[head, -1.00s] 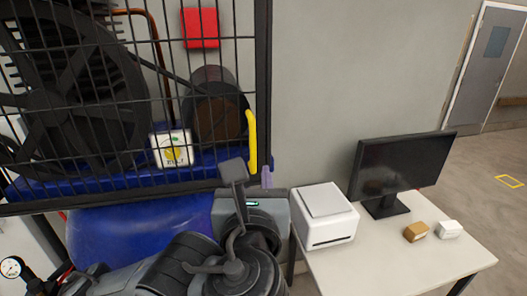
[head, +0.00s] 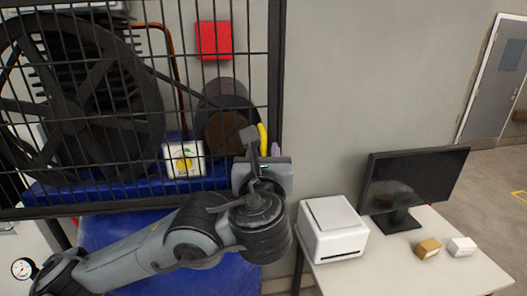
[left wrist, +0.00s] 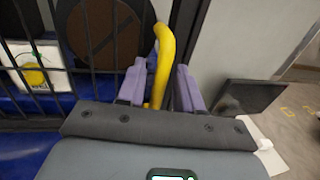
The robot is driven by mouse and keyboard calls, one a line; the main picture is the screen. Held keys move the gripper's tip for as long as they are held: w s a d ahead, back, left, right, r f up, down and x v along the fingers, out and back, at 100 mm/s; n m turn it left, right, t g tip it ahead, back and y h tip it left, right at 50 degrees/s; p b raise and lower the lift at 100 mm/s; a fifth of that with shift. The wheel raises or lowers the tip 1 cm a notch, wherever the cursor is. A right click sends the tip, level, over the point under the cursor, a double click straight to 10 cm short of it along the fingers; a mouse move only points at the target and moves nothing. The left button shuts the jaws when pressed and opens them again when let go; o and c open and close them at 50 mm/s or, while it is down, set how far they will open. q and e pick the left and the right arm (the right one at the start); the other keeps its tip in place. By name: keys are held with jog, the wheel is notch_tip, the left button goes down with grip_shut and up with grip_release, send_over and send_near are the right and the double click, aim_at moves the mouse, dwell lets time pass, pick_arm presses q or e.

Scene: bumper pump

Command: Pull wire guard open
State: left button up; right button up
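The wire guard (head: 274,60) is a black mesh panel in front of a large dark flywheel and a blue pump base, at the left of the head view. Its yellow handle (head: 263,138) stands near its right edge, partly hidden behind my left gripper (head: 268,150). In the left wrist view, the purple fingers of my left gripper (left wrist: 162,82) stand apart with the yellow handle (left wrist: 164,50) between them. The handle is close to the left finger, with a gap to the right finger; I cannot tell whether it touches. My right gripper is not in view.
A white table (head: 425,270) at the right holds a white printer (head: 331,232), a dark monitor (head: 412,180) and two small boxes. A red box (head: 214,39) shows behind the mesh. A blue tank (head: 105,228) lies below the guard. Bare wall is right of the guard.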

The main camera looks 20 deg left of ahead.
pick_arm(q)
jog(key=shift+w, duration=0.15)
grip_shut()
dwell(0.4)
